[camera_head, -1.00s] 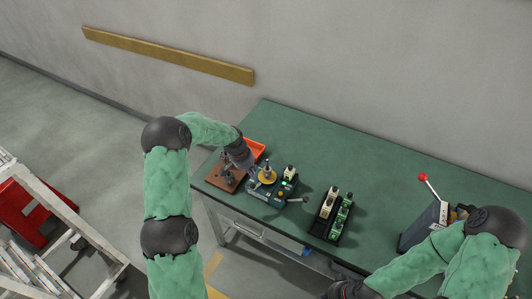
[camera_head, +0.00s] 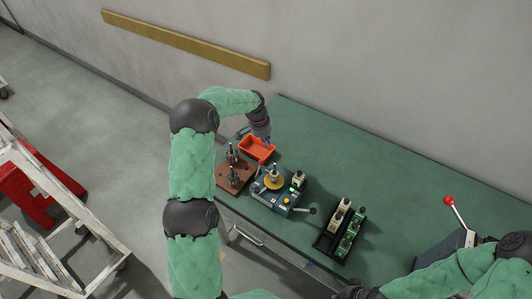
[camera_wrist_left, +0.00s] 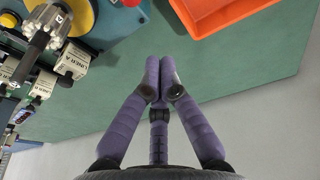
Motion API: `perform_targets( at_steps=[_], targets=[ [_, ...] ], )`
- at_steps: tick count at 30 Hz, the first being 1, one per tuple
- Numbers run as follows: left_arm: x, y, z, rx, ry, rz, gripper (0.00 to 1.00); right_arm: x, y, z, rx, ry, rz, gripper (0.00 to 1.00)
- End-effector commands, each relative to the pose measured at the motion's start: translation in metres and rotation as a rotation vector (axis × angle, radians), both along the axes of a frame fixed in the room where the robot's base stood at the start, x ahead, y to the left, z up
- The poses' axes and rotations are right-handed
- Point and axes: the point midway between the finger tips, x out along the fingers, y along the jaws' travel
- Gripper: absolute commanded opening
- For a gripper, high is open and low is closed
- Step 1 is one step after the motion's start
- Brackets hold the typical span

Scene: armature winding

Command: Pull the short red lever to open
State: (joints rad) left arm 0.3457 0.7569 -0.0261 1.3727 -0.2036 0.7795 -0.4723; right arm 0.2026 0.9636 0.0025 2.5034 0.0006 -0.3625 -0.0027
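A lever with a red ball knob (camera_head: 449,201) and a pale rod rises from a grey box-shaped machine (camera_head: 440,249) at the right of the green table. My right forearm covers part of this machine. My left gripper (camera_head: 262,138) is at the far left end of the table, by the orange tray, far from the red lever. In the left wrist view its fingertips (camera_wrist_left: 164,66) are together with nothing between them. My right gripper (camera_head: 355,291) shows only partly at the bottom edge, left of the machine; its fingers cannot be made out.
An orange tray (camera_head: 248,147), a brown stand (camera_head: 236,178) and a blue-grey device with a yellow disc (camera_head: 267,196) sit at the left end. A black rack of parts (camera_head: 326,241) stands mid-table. The green table (camera_head: 390,185) is clear behind it.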

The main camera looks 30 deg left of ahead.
Motion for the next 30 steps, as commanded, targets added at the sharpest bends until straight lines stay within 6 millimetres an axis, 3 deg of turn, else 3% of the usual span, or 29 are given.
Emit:
perform_targets(
  at_steps=[20,30],
  targets=[
    [0.019,-0.012,-0.097,-0.001,0.001,0.0,0.0,0.0,0.0,-0.008,0.0,0.0,0.0,0.0],
    [-0.008,-0.004,-0.081,0.0,0.0,0.001,0.0,0.0,0.0,-0.006,0.0,0.0,0.0,0.0]
  ],
)
